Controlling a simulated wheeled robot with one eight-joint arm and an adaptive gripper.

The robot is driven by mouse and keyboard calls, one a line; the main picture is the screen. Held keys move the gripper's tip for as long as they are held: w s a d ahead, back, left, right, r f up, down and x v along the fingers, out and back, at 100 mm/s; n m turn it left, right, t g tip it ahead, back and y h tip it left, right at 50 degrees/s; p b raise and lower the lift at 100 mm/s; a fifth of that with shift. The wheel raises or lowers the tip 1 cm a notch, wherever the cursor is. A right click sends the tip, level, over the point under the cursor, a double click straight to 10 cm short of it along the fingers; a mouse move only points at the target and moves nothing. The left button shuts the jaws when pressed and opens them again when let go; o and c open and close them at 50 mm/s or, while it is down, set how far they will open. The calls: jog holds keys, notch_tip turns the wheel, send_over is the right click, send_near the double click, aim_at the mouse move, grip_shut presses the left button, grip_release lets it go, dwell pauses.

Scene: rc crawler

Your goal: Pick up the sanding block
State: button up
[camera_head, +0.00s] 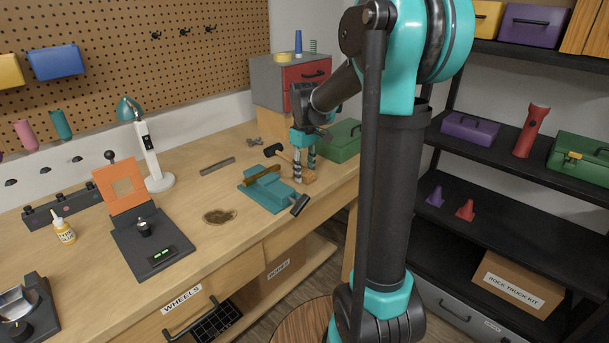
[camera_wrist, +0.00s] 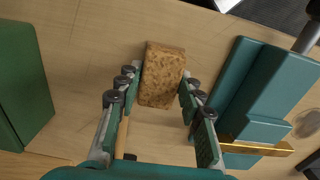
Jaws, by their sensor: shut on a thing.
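The sanding block (camera_wrist: 161,75) is a brown, speckled, cork-like block. In the wrist view it sits between the two fingers of my gripper (camera_wrist: 160,84), which is shut on it, with both fingertips against its sides. In the head view my gripper (camera_head: 304,166) points down at the right end of the workbench. The block (camera_head: 307,178) shows there only in part, low between the fingers. I cannot tell whether it touches the bench top or is slightly raised.
A teal vise (camera_head: 266,188) stands close to my gripper. A green box (camera_head: 340,140) is on its other side. A mallet (camera_head: 276,152) lies behind, near the fingers. A grey cabinet with a red drawer (camera_head: 303,73) stands at the back. The bench's middle (camera_head: 205,190) is mostly free.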

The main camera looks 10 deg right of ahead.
aim_at(305, 170)
jog(key=shift+r, duration=0.1)
notch_tip(305, 170, up, 20)
dwell(0.5)
